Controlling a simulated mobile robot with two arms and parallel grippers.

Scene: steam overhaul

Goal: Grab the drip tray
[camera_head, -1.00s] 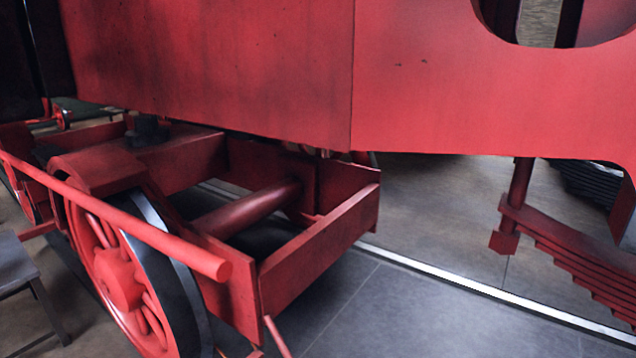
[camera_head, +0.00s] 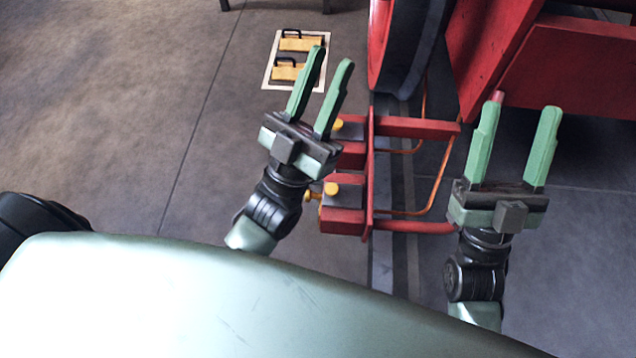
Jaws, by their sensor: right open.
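I cannot make out a drip tray in the current head view. My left gripper (camera_head: 331,56) is open and empty, its green fingers apart above the floor beside the red wheel. My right gripper (camera_head: 523,104) is open and empty, its fingers wider apart, in front of the red underframe.
A red bracket frame (camera_head: 371,180) with yellow knobs (camera_head: 331,188) and a copper-coloured pipe (camera_head: 437,185) stands between my grippers. A red wheel (camera_head: 380,45) with a dark rim and a red frame panel (camera_head: 570,70) are beyond. Yellow blocks with black handles (camera_head: 289,72) lie on a white-edged floor patch. The left floor is clear.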

